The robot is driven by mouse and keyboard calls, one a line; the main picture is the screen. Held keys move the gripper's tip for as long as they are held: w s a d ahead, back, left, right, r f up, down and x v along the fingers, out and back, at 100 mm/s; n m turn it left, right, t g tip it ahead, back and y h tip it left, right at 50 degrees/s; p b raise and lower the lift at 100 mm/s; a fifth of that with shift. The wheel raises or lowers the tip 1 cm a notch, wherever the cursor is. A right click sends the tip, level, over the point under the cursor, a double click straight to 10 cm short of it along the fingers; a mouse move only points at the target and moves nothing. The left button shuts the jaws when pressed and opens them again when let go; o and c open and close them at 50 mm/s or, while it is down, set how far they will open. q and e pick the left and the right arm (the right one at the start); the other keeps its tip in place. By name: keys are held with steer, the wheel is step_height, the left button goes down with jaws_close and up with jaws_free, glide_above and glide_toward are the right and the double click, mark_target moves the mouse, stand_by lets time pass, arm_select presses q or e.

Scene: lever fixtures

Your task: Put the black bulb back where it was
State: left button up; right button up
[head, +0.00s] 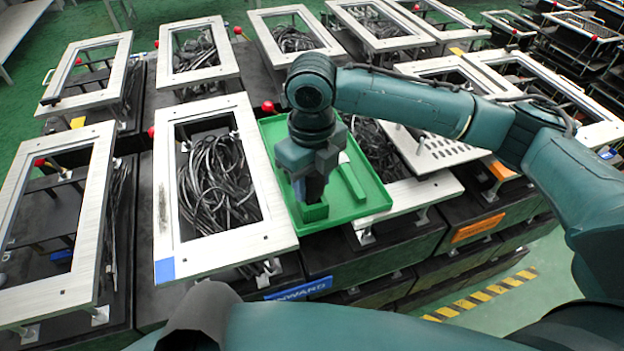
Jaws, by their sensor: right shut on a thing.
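My right gripper (312,196) points down over the near left part of a green tray (376,204). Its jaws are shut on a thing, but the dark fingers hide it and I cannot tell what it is. No black bulb can be made out clearly. A small green block (315,212) shows right at the fingertips, and I cannot tell if they touch it. A longer green bar (352,183) lies in the tray to the right of the gripper. My left gripper is not in view.
A white frame fixture (268,240) with black cables (215,185) inside stands left of the tray. A white perforated plate (432,150) is to the right. Red-knobbed levers, one with a red knob (268,107), stick up between the fixtures. Several similar frames stand around.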

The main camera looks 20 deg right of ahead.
steer(key=shift+f, duration=0.45)
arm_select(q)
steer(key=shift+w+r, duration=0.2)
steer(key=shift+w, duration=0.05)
arm_select(e)
steer(key=o, duration=0.7)
step_height(320, 180, up, 11)
steer(key=shift+w+f+b, duration=0.1)
steer(key=shift+f+b, duration=0.05)
steer(key=shift+b, duration=0.2)
steer(key=shift+r, duration=0.65)
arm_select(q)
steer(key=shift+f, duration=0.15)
